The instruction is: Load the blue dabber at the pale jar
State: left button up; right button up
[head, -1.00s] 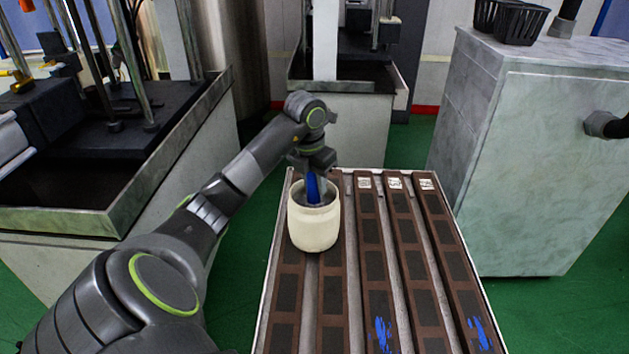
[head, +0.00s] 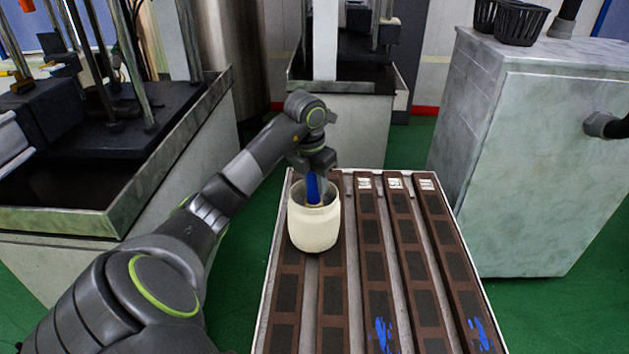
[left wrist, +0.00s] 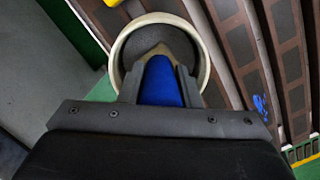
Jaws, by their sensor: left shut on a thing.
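The pale jar (head: 314,230) stands upright on the strips at the far left of the table, its mouth open upward. The blue dabber (head: 312,188) is held upright with its lower end inside the jar's mouth. My left gripper (head: 313,172) is above the jar and shut on the dabber. In the left wrist view the blue dabber (left wrist: 161,84) sits between the two fingers, with its pale tip over the dark inside of the jar (left wrist: 204,62). Whether the tip touches the contents cannot be told. My right gripper is not in view.
The table holds several brown mould strips (head: 372,245) with dark panels. Blue marks (head: 383,335) lie on two strips near the front. A grey cabinet (head: 530,160) with black baskets (head: 519,22) stands at right, a machine trough (head: 120,190) at left.

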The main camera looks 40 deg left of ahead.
pick_arm(q)
jog(key=shift+r+p, duration=1)
jog(key=shift+r, duration=0.5)
notch_tip(320, 180, up, 4)
jog(key=p, duration=0.4)
